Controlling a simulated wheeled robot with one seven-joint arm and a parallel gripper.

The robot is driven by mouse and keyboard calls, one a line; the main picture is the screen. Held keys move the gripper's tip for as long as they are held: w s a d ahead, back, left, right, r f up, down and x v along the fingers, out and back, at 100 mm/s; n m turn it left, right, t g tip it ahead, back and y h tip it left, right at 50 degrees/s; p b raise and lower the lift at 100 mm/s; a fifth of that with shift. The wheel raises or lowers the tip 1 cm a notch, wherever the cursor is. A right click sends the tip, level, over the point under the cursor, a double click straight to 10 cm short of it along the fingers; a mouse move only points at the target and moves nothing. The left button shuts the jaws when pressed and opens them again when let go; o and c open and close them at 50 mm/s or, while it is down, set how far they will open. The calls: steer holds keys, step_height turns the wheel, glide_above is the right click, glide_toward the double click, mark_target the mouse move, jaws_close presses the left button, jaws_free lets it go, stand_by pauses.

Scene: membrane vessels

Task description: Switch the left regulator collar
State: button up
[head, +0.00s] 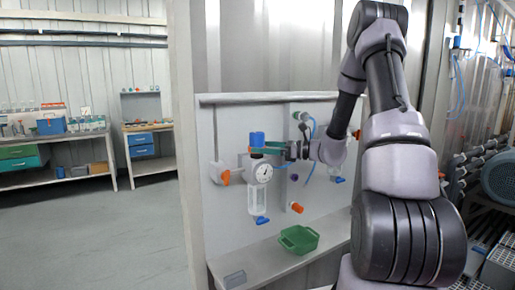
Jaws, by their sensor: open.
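The left regulator stands on the grey wall panel, with a blue knob (257,139) on top, a round white gauge (264,173) and a clear bowl (258,203) below. A second regulator (337,172) is mostly hidden behind my arm.
An orange handle (225,177) sticks out left of the regulator, and an orange-tipped fitting (296,207) is at its lower right. A green bin (299,239) stands on the shelf (265,262) below. Blue tubing (308,170) hangs behind my gripper. Open floor lies at the left.

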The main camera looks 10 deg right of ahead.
steer(key=v, duration=0.8)
steer(key=shift+d, duration=0.3)
steer(key=shift+s, duration=0.2)
steer(key=s+a+r+n+g+h, duration=0.3)
steer(key=s+a+n+g, duration=0.15)
steer(key=s, duration=0.25)
steer(key=s+a+r+n+g+h, duration=0.3)
steer(key=s+a+n, duration=0.2)
steer(key=s+n, duration=0.15)
steer(key=s+d+r+n+t+h, duration=0.5)
steer(key=s+r+n+h, duration=0.3)
steer(key=s, duration=0.3)
steer(key=shift+s+t, duration=0.2)
steer(key=shift+t, duration=0.55)
steer(key=shift+d, duration=0.15)
